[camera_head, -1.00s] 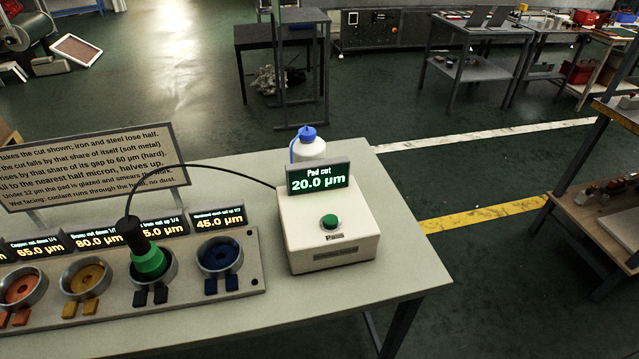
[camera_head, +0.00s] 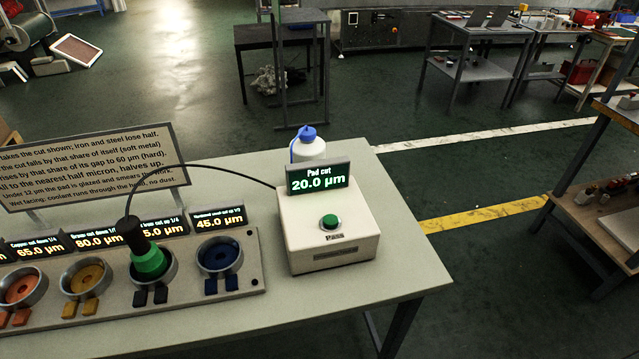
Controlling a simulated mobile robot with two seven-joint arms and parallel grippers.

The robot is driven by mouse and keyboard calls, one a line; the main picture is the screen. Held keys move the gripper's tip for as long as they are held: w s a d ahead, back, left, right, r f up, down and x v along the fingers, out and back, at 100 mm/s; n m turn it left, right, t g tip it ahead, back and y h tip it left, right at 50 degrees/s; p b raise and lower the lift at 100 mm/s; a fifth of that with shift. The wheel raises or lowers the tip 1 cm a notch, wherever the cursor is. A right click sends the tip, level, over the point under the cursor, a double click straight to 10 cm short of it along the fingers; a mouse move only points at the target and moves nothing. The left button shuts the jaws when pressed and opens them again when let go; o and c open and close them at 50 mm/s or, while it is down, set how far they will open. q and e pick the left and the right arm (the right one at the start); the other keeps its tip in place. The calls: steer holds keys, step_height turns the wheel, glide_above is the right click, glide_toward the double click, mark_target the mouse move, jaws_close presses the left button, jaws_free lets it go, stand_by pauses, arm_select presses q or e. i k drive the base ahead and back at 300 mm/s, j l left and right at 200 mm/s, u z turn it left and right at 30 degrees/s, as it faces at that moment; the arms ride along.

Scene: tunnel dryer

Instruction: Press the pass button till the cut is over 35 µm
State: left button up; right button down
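A white box (camera_head: 330,254) stands on the table with a green round pass button (camera_head: 330,222) on its sloped top. The display (camera_head: 317,178) on it reads "Pad cut 20.0 µm". A black and green handpiece (camera_head: 148,250) stands upright in the third visible cup from the left, with a black cable running to the box. The cups hold orange (camera_head: 20,288), yellow (camera_head: 86,278) and blue (camera_head: 219,256) pieces. Small displays behind them read 65.0, 80.0, a partly hidden "5.0" and 45.0 µm. Neither of my grippers is in view.
A sign (camera_head: 90,167) with rules on cut changes stands behind the cups, cut off at the left. A white bottle with a blue cap (camera_head: 308,145) stands behind the box. The pale tabletop (camera_head: 345,296) is bare in front of the box.

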mark_target(329, 221)
steer(key=u, duration=1.55)
steer(key=k+l, duration=0.4)
steer(key=k, duration=0.15)
